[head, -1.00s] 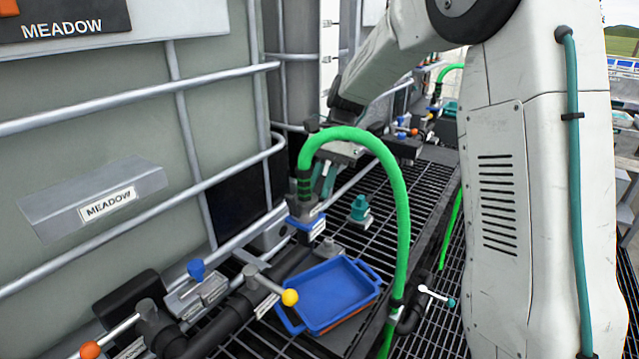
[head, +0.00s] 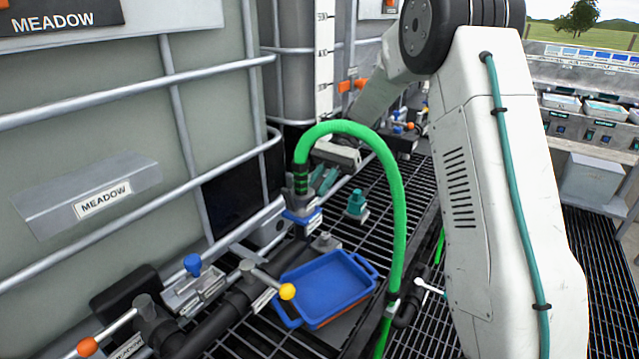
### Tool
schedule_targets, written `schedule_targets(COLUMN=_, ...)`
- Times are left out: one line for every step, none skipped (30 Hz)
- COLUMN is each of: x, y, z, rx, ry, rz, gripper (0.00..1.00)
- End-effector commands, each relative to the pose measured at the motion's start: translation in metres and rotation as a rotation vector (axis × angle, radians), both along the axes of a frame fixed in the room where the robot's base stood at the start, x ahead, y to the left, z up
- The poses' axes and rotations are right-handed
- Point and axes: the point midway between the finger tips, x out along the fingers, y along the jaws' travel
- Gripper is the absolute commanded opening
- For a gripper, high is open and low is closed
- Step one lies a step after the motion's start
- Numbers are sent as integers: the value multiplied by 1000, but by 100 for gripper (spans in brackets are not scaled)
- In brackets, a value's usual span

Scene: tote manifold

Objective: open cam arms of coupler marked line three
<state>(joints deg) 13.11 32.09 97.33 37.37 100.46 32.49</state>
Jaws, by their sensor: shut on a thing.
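A grey coupler (head: 300,208) with a blue base joins the lower end of a bright green hose (head: 399,215) to the pipework beside the tank. A small white label on it is too small to read, so I cannot tell its line number. My gripper (head: 322,184), with teal fingers, is at the right side of this coupler, partly behind the hose. It is shut on what appears to be a cam arm of the coupler. The arm itself is mostly hidden, and I cannot tell how far it is turned.
A blue tray (head: 325,285) sits in front of the coupler. A teal fitting (head: 356,204) stands on the grating to the right. Valve handles with blue (head: 193,264), yellow (head: 287,291) and orange (head: 87,346) knobs stand at the lower left. The hose arches close to my arm.

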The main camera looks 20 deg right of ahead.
Motion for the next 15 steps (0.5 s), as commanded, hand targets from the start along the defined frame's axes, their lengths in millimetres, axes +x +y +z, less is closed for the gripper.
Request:
schedule_targets(x=0, y=0, z=0, rx=2, ry=0, rz=0, gripper=0)
schedule_targets(x=0, y=0, z=0, rx=2, ry=0, rz=0, gripper=0)
schedule_targets(x=0, y=0, z=0, rx=2, ry=0, rz=0, gripper=0)
schedule_targets(x=0, y=0, z=0, rx=2, ry=0, rz=0, gripper=0)
schedule_targets(x=0, y=0, z=0, rx=2, ry=0, rz=0, gripper=0)
schedule_targets(x=0, y=0, z=0, rx=2, ry=0, rz=0, gripper=0)
schedule_targets(x=0, y=0, z=0, rx=2, ry=0, rz=0, gripper=0)
schedule_targets(x=0, y=0, z=0, rx=2, ry=0, rz=0, gripper=0)
schedule_targets(x=0, y=0, z=0, rx=2, ry=0, rz=0, gripper=0)
schedule_targets(x=0, y=0, z=1, rx=2, ry=0, rz=0, gripper=0)
schedule_targets(x=0, y=0, z=1, rx=2, ry=0, rz=0, gripper=26)
schedule_targets(x=0, y=0, z=1, rx=2, ry=0, rz=0, gripper=37)
schedule_targets(x=0, y=0, z=1, rx=2, ry=0, rz=0, gripper=40)
schedule_targets(x=0, y=0, z=1, rx=2, ry=0, rz=0, gripper=40)
schedule_targets(x=0, y=0, z=0, rx=2, ry=0, rz=0, gripper=40)
